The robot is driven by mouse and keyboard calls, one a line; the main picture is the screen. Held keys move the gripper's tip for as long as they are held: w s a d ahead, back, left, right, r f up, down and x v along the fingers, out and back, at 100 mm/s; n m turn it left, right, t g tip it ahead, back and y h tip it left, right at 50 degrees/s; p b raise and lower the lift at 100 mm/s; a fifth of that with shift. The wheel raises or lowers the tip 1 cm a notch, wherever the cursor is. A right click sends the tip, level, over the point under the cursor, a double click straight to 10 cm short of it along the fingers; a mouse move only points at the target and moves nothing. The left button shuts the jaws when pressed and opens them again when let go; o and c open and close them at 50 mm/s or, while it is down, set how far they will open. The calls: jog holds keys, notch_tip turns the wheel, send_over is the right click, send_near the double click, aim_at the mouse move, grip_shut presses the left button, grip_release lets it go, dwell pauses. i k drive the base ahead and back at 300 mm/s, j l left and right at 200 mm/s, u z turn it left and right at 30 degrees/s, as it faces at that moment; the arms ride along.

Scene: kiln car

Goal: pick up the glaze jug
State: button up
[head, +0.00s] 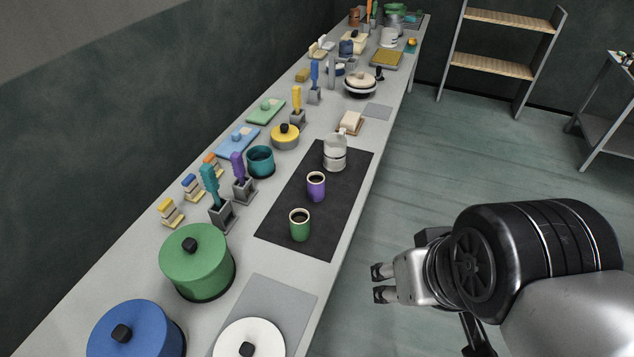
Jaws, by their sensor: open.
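A white and grey jug (335,153), which looks like the glaze jug, stands upright on the far part of a dark mat (287,222) on the long bench. A purple cup (316,187) and a green cup (300,225) stand on the same mat, nearer to me. My gripper (381,283) is open and empty, with its two fingers apart and pointing left. It is to the right of the bench's edge, nearer to me than the jug and clear of it.
A green lidded pot (197,260), a blue one (137,330) and a white one (249,340) stand at the near end. A teal pot (260,162) and brush holders line the wall side. A butter dish (351,123) is behind the jug. The floor (480,150) right of the bench is clear.

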aim_at(335, 145)
jog(key=u, duration=0.2)
jog(key=i+l+u, duration=0.15)
jog(key=u, duration=0.25)
jog(key=i+l+u, duration=0.15)
jog(key=u, duration=0.3)
jog(key=i+l+u, duration=0.1)
jog(key=l+u, duration=0.55)
jog(key=u, duration=0.2)
jog(key=i+l+u, duration=0.1)
jog(key=l+u, duration=0.4)
jog(key=l, duration=0.5)
jog(key=k+l, duration=0.1)
jog(key=l, duration=0.45)
jog(key=l+u, duration=0.15)
jog(key=l, duration=0.45)
jog(key=k+l, duration=0.15)
jog(key=l, duration=0.4)
jog(key=k+l+u, duration=0.15)
jog(key=l, duration=0.45)
